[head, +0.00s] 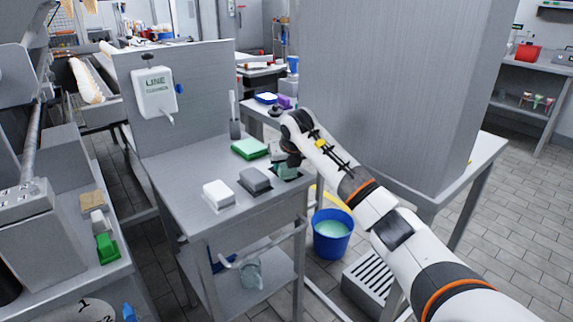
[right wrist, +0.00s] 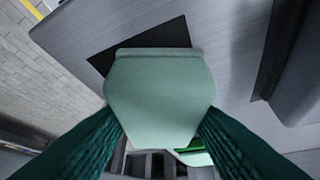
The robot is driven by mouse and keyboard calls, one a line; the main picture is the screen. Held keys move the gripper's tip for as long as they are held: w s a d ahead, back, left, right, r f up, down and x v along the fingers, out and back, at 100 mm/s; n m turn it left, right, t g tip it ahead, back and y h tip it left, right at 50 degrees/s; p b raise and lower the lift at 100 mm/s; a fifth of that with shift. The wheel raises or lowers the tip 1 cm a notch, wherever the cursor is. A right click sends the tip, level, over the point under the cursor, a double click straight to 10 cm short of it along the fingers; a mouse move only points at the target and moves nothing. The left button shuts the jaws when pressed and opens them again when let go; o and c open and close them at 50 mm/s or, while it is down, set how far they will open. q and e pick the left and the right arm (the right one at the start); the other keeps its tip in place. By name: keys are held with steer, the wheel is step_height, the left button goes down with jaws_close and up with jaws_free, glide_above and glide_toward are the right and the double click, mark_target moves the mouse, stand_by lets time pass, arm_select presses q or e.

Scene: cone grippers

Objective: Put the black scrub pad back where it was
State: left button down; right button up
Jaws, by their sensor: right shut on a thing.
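My right gripper (head: 286,168) is low over the near right corner of the steel table. In the right wrist view its dark green fingers (right wrist: 158,140) are shut on a pale green block (right wrist: 160,95). A flat black square (right wrist: 105,60) shows on the table behind this block; I cannot tell if the block touches it. A dark grey block (head: 255,180) sits on another black patch just left of the gripper; it also shows in the right wrist view (right wrist: 303,75). No clearly black pad shows apart from these patches. My left gripper is not in view.
A white dispenser (head: 154,92) hangs on the back panel. A blue bucket (head: 333,243) stands on the floor to the right.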

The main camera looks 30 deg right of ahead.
steer(key=o, duration=0.9)
steer(key=shift+s+r, duration=0.1)
steer(key=shift+r, duration=0.2)
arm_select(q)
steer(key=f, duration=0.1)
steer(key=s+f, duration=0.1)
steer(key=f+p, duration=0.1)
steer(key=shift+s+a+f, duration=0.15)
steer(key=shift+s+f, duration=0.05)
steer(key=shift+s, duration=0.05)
arm_select(e)
steer(key=v, duration=1.1)
steer(key=shift+s+r, duration=0.2)
steer(key=shift+r, duration=0.05)
steer(key=shift+a, duration=0.1)
